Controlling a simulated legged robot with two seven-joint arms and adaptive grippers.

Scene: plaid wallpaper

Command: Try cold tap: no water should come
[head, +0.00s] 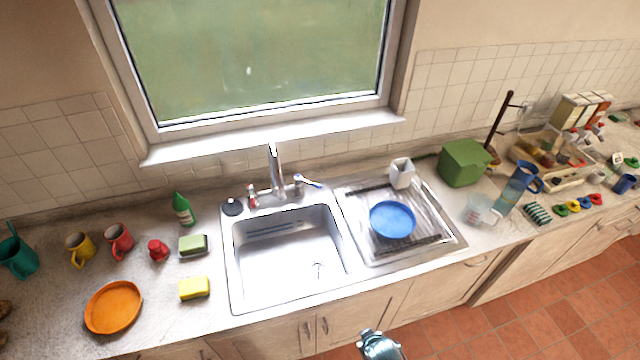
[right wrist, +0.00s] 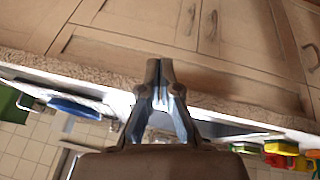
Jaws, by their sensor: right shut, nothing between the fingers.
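The steel tap (head: 275,170) stands at the back of the sink (head: 290,250). Its blue-marked cold handle (head: 309,183) is right of the spout, and its red-marked hot handle (head: 252,196) is left. No water stream is visible below the spout. My right gripper (head: 371,339) shows at the bottom of the head view, in front of the counter and well apart from the tap. In the right wrist view its fingers (right wrist: 160,72) are together and empty, against cabinet doors. My left gripper is not in view.
A green bottle (head: 183,209), a green sponge (head: 193,245) and a yellow sponge (head: 194,288) are left. A black plug (head: 232,207) lies by the hot handle.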

